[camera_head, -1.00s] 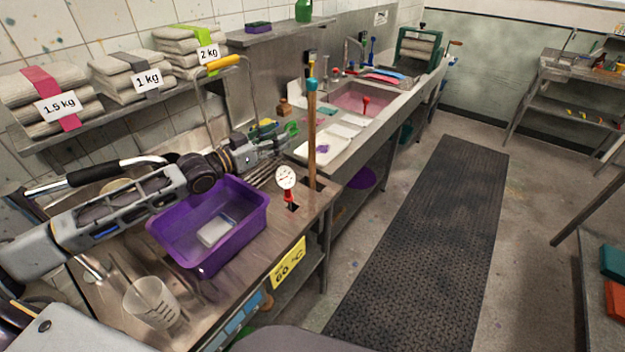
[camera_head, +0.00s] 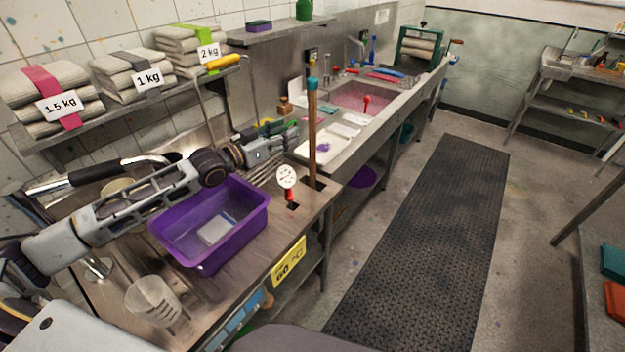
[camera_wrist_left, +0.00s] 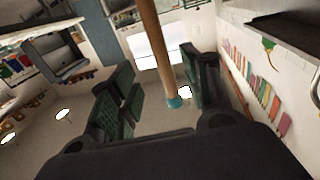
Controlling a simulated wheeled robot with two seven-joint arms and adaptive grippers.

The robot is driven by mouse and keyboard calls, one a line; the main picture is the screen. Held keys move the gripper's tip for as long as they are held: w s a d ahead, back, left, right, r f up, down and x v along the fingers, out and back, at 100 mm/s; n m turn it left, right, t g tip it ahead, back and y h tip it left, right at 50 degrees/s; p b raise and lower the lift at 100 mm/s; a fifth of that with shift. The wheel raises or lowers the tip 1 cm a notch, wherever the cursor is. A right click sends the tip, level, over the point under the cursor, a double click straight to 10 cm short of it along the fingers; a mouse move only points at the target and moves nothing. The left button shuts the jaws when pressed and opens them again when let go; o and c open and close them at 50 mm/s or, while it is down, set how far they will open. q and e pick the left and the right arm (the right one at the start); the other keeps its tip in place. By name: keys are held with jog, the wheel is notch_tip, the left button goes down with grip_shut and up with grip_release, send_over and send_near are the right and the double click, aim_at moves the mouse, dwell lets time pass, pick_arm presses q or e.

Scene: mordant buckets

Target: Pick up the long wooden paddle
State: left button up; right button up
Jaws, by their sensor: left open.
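The long wooden paddle (camera_head: 312,140) stands upright in the head view, its brown shaft topped by a teal end. Its lower end is hidden in an opening in the steel counter. My left gripper (camera_head: 288,129) is open just left of the upper shaft. In the left wrist view, the shaft (camera_wrist_left: 154,48) comes down from the top edge to its teal tip. It shows between the two dark green fingers of the left gripper (camera_wrist_left: 165,92), nearer the right one. The fingers are not closed on it. My right gripper is out of view.
A purple tub (camera_head: 235,240) holding a pale block, a dial thermometer (camera_head: 286,178) and a clear beaker (camera_head: 152,300) are on the counter (camera_head: 300,222). A sink (camera_head: 362,97) lies beyond. Weight-labelled cloth stacks sit on the shelf at left. The floor mat (camera_head: 430,230) is clear.

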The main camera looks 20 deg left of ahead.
aim_at(313, 118)
pick_arm(q)
jog(key=shift+p+x, duration=0.4)
jog(key=shift+x, duration=2.35)
jog(key=shift+w+d, duration=0.1)
jog(key=shift+p+x, duration=0.4)
jog(key=shift+x, duration=2.25)
jog(key=shift+r, duration=0.1)
grip_shut()
jog(key=shift+r, duration=0.15)
